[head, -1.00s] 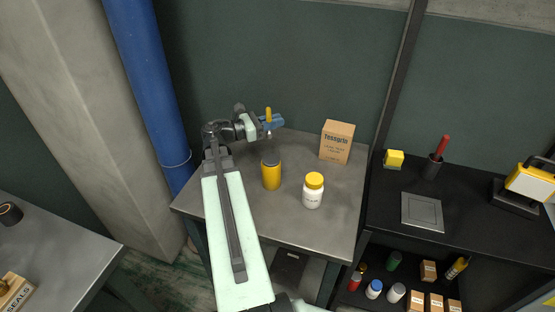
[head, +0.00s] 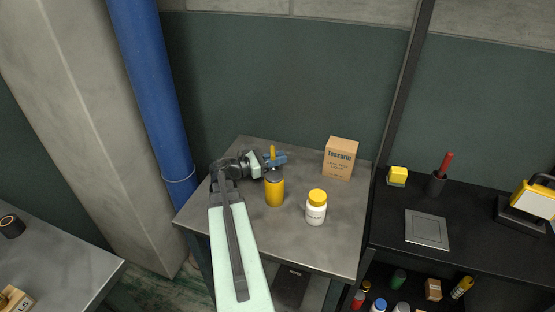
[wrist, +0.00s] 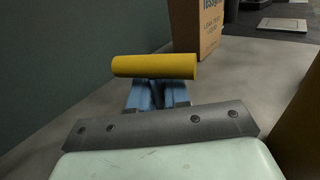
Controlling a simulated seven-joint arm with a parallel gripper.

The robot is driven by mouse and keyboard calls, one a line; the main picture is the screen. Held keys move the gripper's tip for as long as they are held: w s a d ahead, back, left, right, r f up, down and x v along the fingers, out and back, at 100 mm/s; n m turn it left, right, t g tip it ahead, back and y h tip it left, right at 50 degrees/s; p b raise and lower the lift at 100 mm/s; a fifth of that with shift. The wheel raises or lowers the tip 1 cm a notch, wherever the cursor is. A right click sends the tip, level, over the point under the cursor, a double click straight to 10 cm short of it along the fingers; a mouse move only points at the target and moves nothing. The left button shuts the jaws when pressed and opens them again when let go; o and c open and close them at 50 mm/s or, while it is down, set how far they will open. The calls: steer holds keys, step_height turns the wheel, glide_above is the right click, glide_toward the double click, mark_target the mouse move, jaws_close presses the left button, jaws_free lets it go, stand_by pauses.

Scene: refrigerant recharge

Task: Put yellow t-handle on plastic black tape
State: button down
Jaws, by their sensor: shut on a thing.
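My gripper (head: 275,160) has blue fingers and is shut on the yellow t-handle (head: 272,152). In the wrist view the handle is a yellow bar (wrist: 155,66) lying crosswise over the fingertips (wrist: 157,95); its lower part is hidden between the fingers. The gripper is over the back of the grey table, behind the yellow can (head: 274,190). A black roll with a tan core, which looks like the plastic black tape (head: 12,226), lies on a separate table at the far left, well away from my gripper.
On the grey table (head: 325,255) stand a white bottle with a yellow lid (head: 316,208) and a cardboard box (head: 340,160). A blue pipe (head: 155,90) and a pillar stand left of it. A black shelf (head: 470,235) is at right. A seals box (head: 15,299) sits near the tape.

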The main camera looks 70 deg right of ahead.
steer(key=shift+f, duration=0.25)
steer(key=c, duration=1.1)
jaws_free()
steer(key=shift+r, duration=0.1)
steer(key=shift+w+a, duration=0.1)
steer(key=v, duration=1.1)
steer(key=shift+w+a, duration=0.2)
steer(key=shift+w, duration=0.1)
steer(key=shift+c, duration=0.9)
